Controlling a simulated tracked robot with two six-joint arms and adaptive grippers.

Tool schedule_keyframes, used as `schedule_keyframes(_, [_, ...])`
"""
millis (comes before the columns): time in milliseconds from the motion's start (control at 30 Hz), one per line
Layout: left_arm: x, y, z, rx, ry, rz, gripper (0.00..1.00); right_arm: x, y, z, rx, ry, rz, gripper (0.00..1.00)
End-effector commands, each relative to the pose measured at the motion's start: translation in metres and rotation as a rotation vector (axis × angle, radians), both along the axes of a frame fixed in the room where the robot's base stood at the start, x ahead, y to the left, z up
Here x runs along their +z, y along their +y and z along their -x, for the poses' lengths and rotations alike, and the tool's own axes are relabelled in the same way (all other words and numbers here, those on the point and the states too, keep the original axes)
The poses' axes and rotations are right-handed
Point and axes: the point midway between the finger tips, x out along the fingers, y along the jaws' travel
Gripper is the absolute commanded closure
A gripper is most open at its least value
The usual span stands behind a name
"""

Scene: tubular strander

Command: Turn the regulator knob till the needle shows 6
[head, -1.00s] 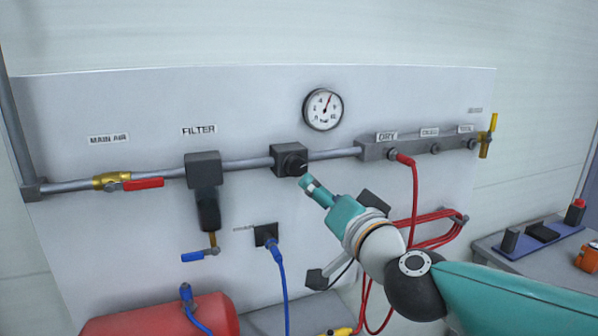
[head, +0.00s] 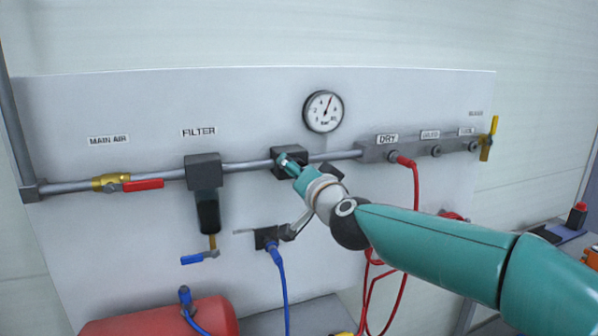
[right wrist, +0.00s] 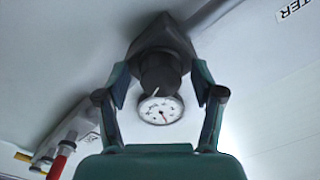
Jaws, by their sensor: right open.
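The regulator is a dark block on the grey pipe, partly hidden by my gripper in the head view (head: 288,151). Its round black knob (right wrist: 160,72) with a pale index line shows in the right wrist view. My right gripper (right wrist: 160,84) is open, one finger on each side of the knob with gaps visible. In the head view the gripper (head: 288,163) is in front of the regulator. The round white gauge (head: 323,111) sits above right; its red needle points up and slightly right. The figure it shows is too small to read surely. My left gripper is out of view.
The filter (head: 203,185) hangs left of the regulator. The main air valve with a red handle (head: 143,184) is farther left. A manifold (head: 375,151) with a red hose (head: 415,195) is to the right. A blue hose (head: 280,275) hangs below.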

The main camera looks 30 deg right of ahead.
Motion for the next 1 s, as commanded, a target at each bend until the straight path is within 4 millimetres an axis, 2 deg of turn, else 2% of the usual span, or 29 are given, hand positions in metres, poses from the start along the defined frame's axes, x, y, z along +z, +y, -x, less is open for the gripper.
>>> schedule_keyframes(67, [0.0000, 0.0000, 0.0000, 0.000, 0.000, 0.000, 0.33, 0.0001, 0.0000, 0.0002, 0.000, 0.000, 0.000, 0.32])
schedule_keyframes(400, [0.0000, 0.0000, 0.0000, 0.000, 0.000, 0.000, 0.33, 0.0000, -0.0002, 0.0005, -0.001, -0.001, 0.000, 0.89])
schedule_keyframes(433, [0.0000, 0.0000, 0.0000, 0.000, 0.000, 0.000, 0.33, 0.0000, -0.0002, 0.0005, -0.001, 0.000, 0.000, 0.92])
schedule_keyframes(700, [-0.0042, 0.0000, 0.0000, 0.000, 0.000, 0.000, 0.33, -0.0007, -0.0005, 0.0006, -0.002, -0.029, -0.122, 0.92])
schedule_keyframes(900, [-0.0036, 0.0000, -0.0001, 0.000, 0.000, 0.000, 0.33, -0.0005, -0.0006, 0.0006, -0.002, -0.029, -0.123, 0.92])
schedule_keyframes(933, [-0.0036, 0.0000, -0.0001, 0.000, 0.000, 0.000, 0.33, -0.0005, -0.0006, 0.0006, -0.002, -0.029, -0.123, 0.56])
schedule_keyframes(1000, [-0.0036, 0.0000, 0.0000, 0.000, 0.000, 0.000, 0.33, -0.0006, -0.0006, 0.0006, -0.002, -0.029, -0.122, 0.44])
